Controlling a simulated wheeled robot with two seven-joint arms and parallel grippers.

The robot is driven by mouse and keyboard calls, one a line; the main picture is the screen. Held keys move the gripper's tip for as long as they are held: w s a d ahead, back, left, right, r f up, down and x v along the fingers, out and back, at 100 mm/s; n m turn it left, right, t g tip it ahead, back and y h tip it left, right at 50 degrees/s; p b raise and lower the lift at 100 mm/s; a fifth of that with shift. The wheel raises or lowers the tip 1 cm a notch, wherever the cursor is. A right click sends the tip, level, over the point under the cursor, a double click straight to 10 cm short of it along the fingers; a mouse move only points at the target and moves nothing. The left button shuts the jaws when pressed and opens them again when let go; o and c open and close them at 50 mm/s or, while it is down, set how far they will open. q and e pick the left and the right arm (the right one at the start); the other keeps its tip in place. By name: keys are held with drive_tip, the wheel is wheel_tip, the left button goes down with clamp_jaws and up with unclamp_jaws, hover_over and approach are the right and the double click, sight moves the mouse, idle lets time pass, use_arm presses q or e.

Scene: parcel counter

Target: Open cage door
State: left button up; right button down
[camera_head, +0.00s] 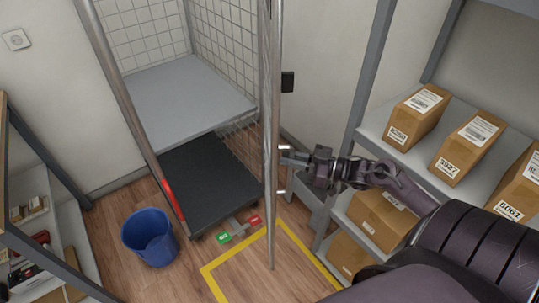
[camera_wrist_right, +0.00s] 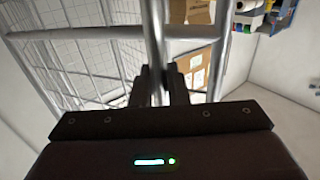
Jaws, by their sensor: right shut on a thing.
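The roll cage (camera_head: 125,75) stands at the back with mesh walls, a grey shelf and a dark base. Its front is open to view. The cage door (camera_head: 269,130) is swung out toward me and shows almost edge-on, upright. My right gripper (camera_head: 291,158) is at the door's right side, shut on the door handle (camera_head: 283,191). In the right wrist view the fingers (camera_wrist_right: 152,88) close around a metal bar, with mesh (camera_wrist_right: 85,65) and tubes behind. The grip is partly hidden by the fingers. My left gripper is not in view.
A blue bin (camera_head: 150,238) stands left of the cage front. Yellow tape (camera_head: 215,283) marks the floor below the door. A rack with parcels (camera_head: 413,118) stands close on the right; another rack (camera_head: 45,245) is at the left. Wooden floor is free in front.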

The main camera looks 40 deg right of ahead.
drive_tip(key=d, duration=0.1)
drive_tip(key=s+d, duration=0.1)
drive_tip(key=d, duration=0.1)
drive_tip(key=shift+s, duration=0.1)
drive_tip(key=c, duration=1.5)
unclamp_jaws()
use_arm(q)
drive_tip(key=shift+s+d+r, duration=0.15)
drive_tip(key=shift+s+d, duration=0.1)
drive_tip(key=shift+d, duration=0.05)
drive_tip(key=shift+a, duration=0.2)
